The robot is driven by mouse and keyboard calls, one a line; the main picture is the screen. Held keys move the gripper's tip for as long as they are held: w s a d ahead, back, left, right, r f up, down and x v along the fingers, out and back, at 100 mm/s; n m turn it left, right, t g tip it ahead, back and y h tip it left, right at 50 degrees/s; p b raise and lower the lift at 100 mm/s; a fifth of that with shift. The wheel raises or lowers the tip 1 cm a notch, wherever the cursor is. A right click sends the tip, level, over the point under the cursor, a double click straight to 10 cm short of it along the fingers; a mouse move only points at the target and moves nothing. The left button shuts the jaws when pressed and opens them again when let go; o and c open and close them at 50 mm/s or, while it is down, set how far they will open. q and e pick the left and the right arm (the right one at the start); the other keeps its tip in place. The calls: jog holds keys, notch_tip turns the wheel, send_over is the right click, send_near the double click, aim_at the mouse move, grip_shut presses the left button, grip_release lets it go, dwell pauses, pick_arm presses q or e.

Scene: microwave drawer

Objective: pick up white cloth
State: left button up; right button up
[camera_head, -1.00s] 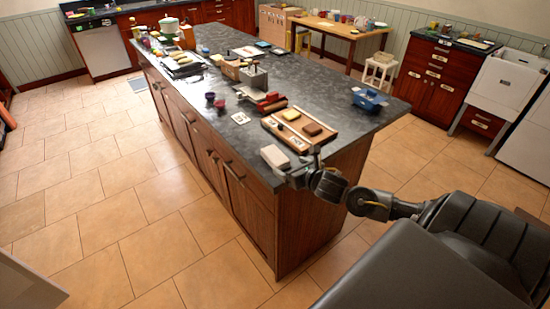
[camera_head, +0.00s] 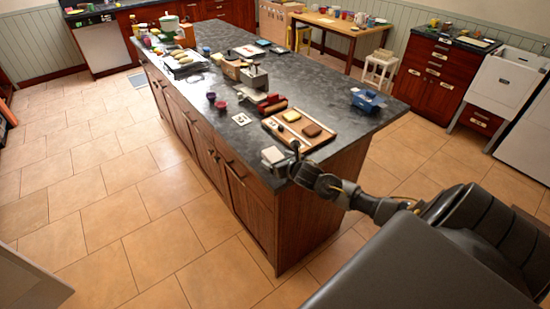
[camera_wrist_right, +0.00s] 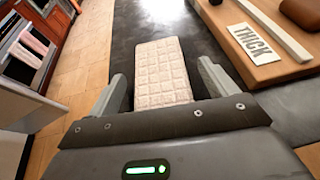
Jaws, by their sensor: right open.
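The white cloth (camera_wrist_right: 161,72) is a pale, folded, quilted rectangle lying on the dark countertop. In the head view the cloth (camera_head: 271,154) is at the near corner of the island, partly covered by my right gripper (camera_head: 284,157). In the wrist view my right gripper (camera_wrist_right: 164,80) is open, with one finger on each side of the cloth. Small gaps show between the cloth and the fingers. The cloth's near end is hidden by the gripper body. My left gripper is not in view.
Red-handled tools (camera_head: 270,104) and a blue item (camera_head: 368,100) stand farther back. The island's edge is close.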

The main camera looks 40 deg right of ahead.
jog(key=shift+c, duration=0.4)
jog(key=c, duration=0.9)
jog(key=shift+r, duration=0.5)
jog(key=s+a+r+b, duration=0.1)
jog(key=a+r+b, duration=0.1)
jog(key=a+r, duration=0.2)
jog(key=s+a+r+b, duration=0.1)
jog(key=a+r+b, duration=0.1)
jog(key=a+r, duration=0.2)
jog(key=s+a+r+b, duration=0.2)
jog(key=a+r+b, duration=0.1)
jog(key=a+r, duration=0.1)
jog(key=shift+a, duration=0.7)
